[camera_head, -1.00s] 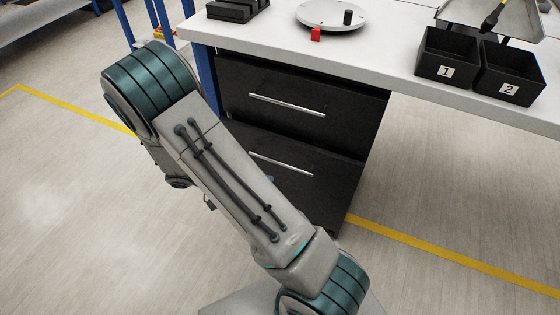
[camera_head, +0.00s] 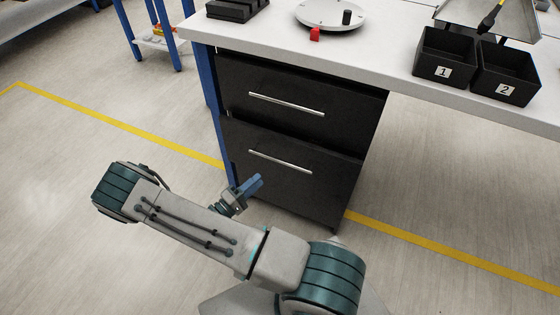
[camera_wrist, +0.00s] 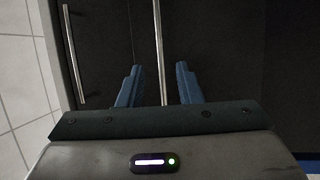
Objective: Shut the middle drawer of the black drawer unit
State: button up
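The black drawer unit (camera_head: 345,195) stands under the white bench. Two drawer fronts with silver bar handles show in the head view. The lower of these fronts (camera_head: 320,180), with its handle (camera_head: 280,161), seems to stand out slightly from the one above; how far is hard to tell. My gripper (camera_head: 252,184) is low, in front of the unit's left side, with blue fingers pointing toward it. In the wrist view my gripper (camera_wrist: 158,84) is open and empty, and a handle (camera_wrist: 159,45) runs between its fingers in the picture, apparently beyond them. Another handle (camera_wrist: 75,55) is left.
The white bench (camera_head: 400,62) overhangs the unit, with a blue leg (camera_head: 206,75) at its left. Black bins numbered 1 (camera_head: 446,55) and 2 (camera_head: 507,72) stand on the bench. Open floor lies left and right, marked by yellow lines.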

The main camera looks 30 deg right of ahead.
aim_at(280, 162)
jog(key=x, duration=1.1)
jog(key=shift+d, duration=0.1)
grip_shut()
